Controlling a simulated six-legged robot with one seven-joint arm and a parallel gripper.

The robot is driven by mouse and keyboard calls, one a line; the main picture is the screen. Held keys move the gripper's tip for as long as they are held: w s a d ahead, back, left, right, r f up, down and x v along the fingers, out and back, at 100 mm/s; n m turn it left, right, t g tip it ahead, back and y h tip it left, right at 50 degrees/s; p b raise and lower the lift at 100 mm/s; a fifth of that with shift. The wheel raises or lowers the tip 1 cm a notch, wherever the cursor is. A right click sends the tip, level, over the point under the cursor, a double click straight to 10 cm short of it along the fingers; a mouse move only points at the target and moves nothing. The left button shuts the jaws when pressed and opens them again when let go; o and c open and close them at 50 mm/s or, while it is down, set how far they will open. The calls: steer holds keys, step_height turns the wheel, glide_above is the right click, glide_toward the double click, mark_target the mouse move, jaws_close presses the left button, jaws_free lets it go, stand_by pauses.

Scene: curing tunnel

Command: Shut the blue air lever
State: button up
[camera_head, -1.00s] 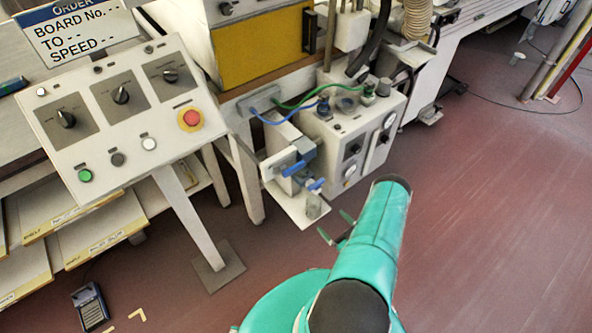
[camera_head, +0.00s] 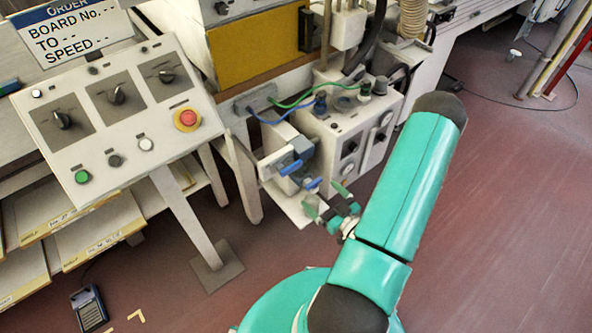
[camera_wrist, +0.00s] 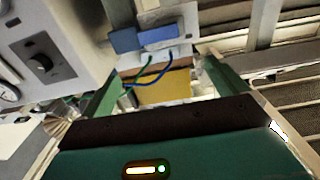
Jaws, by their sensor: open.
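A blue lever (camera_head: 292,167) sits on a grey valve body (camera_head: 303,148) on the white bracket, left of the white control box. A second, smaller blue piece (camera_head: 313,184) is just below it, close to my gripper. In the wrist view two blue parts, a left one (camera_wrist: 125,41) and a right one (camera_wrist: 158,35), lie side by side ahead of my fingers; which is the air lever I cannot tell. My gripper (camera_head: 326,198) is open and empty, its green fingers in front of the bracket. In the wrist view my gripper (camera_wrist: 163,66) shows a clear gap between the fingers and the blue parts.
The white box (camera_head: 350,140) with knobs and gauges stands right beside the bracket. Blue (camera_head: 283,121) and green (camera_head: 300,99) hoses run above. A sloped panel (camera_head: 118,120) with a red stop button (camera_head: 187,118) is at left. Open red floor (camera_head: 510,200) lies right.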

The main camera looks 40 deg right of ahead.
mark_target(293, 167)
steer(key=w, duration=1.3)
steer(key=shift+w+a, duration=0.15)
steer(key=shift+w, duration=0.05)
steer(key=c, duration=1.4)
